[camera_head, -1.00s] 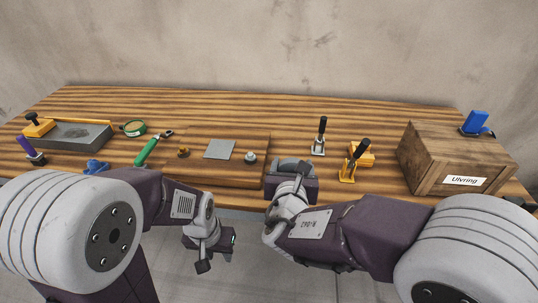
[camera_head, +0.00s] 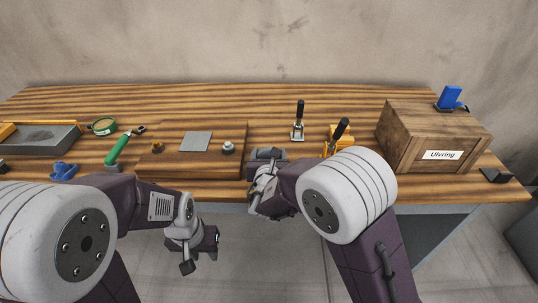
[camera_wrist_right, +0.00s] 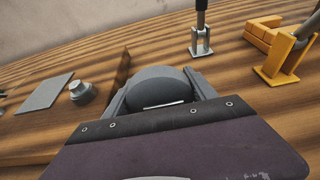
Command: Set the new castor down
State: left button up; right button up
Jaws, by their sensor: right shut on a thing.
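In the right wrist view, a grey rounded wheel-like piece, which I take to be the new castor (camera_wrist_right: 152,88), sits between the two fingers of my right gripper (camera_wrist_right: 160,80). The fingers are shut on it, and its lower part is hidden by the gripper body. In the head view, my right gripper (camera_head: 268,156) is at the table's front edge, just right of a raised wooden board (camera_head: 170,160). I cannot tell whether the castor touches the table. My left gripper (camera_head: 205,240) hangs empty-looking below the table's front edge, and its jaws are not clear.
The board carries a grey plate (camera_head: 196,141), a small grey knob-like piece (camera_head: 229,148) and a brass one (camera_head: 157,146). Right of the right gripper stand a black-handled clamp (camera_head: 298,125), a yellow clamp (camera_head: 337,138) and a wooden crate (camera_head: 412,150).

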jog(key=shift+f, duration=0.1)
jog(key=o, duration=1.8)
jog(key=shift+r, duration=0.25)
jog(key=p+v, duration=0.1)
jog(key=v, duration=1.1)
jog(key=shift+f, duration=0.1)
